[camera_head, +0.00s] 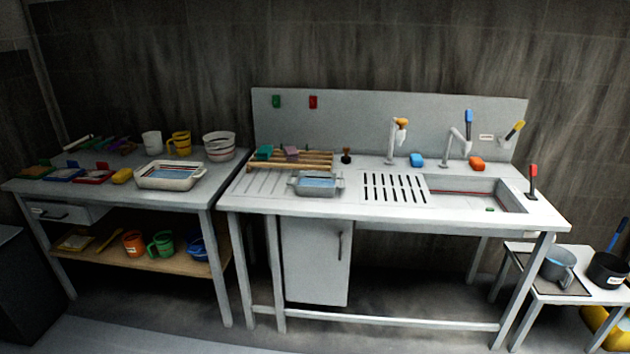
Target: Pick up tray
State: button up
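Two trays show in the head view. A white rectangular tray (151,183) with raised walls and end handles stands near the front right of the left table. A coloured stripe shows inside it. A smaller grey tray (316,193) with end handles and a bluish inside stands on the sink counter, near its front edge. I cannot tell which one the task names. Both sit flat and their tops are uncovered. My gripper is not in view.
The left table (60,192) also holds a white cup (152,142), a yellow mug (180,143), a bowl (219,146) and small coloured items. A wooden rack (300,165) stands behind the grey tray. A slotted drainer (395,188) and sink (475,195) lie right. Floor space in front is clear.

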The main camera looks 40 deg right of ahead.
aim_at(306, 184)
jog(key=z, duration=0.05)
jog(key=i, duration=1.15)
jog(key=u, duration=0.3)
